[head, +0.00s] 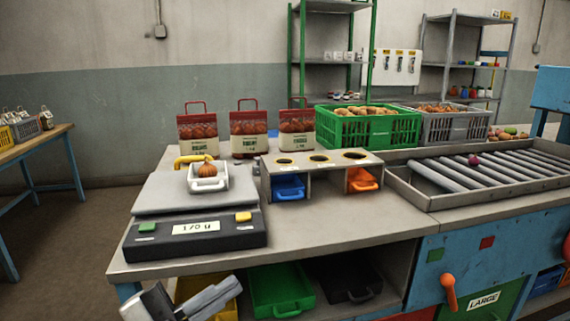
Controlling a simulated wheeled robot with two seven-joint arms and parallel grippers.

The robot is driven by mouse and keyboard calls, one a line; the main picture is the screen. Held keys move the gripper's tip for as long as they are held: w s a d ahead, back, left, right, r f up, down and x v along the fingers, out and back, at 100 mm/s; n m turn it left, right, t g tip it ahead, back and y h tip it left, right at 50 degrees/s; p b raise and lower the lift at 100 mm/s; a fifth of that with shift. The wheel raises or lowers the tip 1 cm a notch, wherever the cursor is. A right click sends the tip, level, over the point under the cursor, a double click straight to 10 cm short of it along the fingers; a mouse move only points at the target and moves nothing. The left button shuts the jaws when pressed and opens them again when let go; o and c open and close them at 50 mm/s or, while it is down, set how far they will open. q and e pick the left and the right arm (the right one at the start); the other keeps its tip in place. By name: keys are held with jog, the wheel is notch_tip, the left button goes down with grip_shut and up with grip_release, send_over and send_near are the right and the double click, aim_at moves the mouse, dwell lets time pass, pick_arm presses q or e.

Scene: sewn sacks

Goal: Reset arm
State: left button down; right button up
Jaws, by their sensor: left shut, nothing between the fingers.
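My left gripper (222,291) is low at the bottom left, below the table's front edge, in front of a yellow bin. Its fingers are together with nothing between them. My right gripper is not in view. On the table (330,225), a scale (190,228) stands at the left, its display reading unclear. A white tray (208,184) on the scale holds one brown onion (203,170), with a yellow handle-like part beside it. Behind are three filled red mesh sacks with white labels: left (198,129), middle (249,128) and right (297,125).
A sorting stand (320,160) with holes covers a blue bin (288,187) and an orange bin (362,179). A green crate (368,132), a grey crate (447,123) and a roller tray (480,170) are to the right. Under the table are a green bin (280,290) and a black one.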

pick_arm(q)
jog(key=a+f+n+t+y, duration=0.55)
jog(key=f+n+y, duration=0.55)
jog(key=n, duration=0.4)
jog(key=s+f+n+g+y, duration=0.2)
jog(key=s+f, duration=0.3)
jog(key=f, duration=0.3)
jog(key=s+f+n+g+y, duration=0.2)
jog(key=s+f+n+g, duration=0.1)
jog(key=f, duration=0.5)
jog(key=shift+s+f+n+g, duration=0.35)
jog(key=shift+s+g, duration=0.3)
jog(key=shift+s, duration=0.3)
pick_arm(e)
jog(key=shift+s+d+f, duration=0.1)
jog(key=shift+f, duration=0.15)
pick_arm(q)
jog(key=shift+d, duration=0.1)
jog(key=shift+w+d, duration=0.1)
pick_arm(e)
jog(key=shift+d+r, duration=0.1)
